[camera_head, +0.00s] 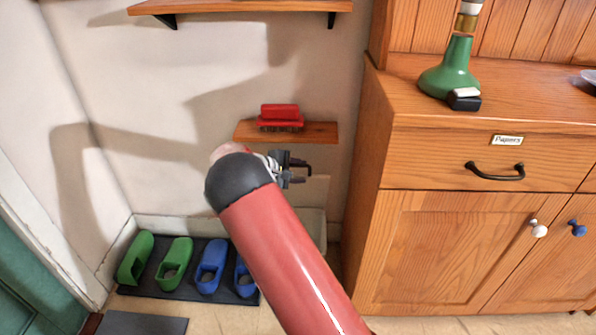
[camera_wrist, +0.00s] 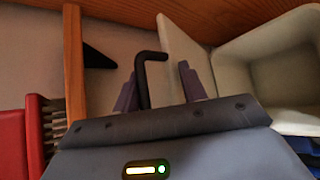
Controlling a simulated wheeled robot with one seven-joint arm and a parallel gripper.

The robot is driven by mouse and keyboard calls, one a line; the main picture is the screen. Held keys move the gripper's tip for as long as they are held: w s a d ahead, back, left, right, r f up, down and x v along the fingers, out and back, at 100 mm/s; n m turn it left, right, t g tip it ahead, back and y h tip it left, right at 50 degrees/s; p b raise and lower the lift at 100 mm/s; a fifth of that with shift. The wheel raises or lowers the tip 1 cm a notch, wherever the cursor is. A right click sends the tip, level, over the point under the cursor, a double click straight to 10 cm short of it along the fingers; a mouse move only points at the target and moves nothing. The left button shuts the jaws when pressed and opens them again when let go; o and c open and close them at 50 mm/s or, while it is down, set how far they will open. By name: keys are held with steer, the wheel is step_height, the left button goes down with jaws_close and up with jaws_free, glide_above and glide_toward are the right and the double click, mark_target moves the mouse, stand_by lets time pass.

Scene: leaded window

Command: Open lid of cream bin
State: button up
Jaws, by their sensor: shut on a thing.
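The cream bin (camera_head: 318,232) stands low against the wall below the small shelf, partly hidden by my red arm. In the wrist view its pale hollow inside (camera_wrist: 275,75) is seen at the right. Its cream lid (camera_wrist: 182,58) is swung up, away from the bin's mouth, and a black bent handle (camera_wrist: 142,70) stands out from it. My gripper (camera_head: 293,169) is at the lid, just below the shelf.
A small wooden shelf (camera_head: 320,133) with a red brush (camera_head: 280,117) is close above my gripper. Green and blue clogs (camera_head: 174,263) stand on a dark mat at the left. A wooden cabinet (camera_head: 440,235) bounds the right side.

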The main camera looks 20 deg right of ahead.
steer(key=shift+f, duration=0.15)
steer(key=v, duration=0.8)
steer(key=shift+d, duration=0.15)
steer(key=s+d+r+m+g+y, duration=0.1)
steer(key=s+d+r+m+y, duration=0.2)
steer(key=s+r, duration=0.35)
steer(key=s+d+r+m+g+y, duration=0.1)
steer(key=s+d+r+m+y, duration=0.2)
steer(key=s, duration=0.7)
steer(key=s+a+r+m+t+y, duration=0.2)
steer(key=s, duration=0.9)
steer(key=s+a+r+m+t+y, duration=0.1)
steer(key=s+a+m+y, duration=0.1)
steer(key=s, duration=1)
steer(key=shift+s+a+r+t+y, duration=0.35)
steer(key=shift+a+y, duration=0.2)
steer(key=shift+y, duration=0.25)
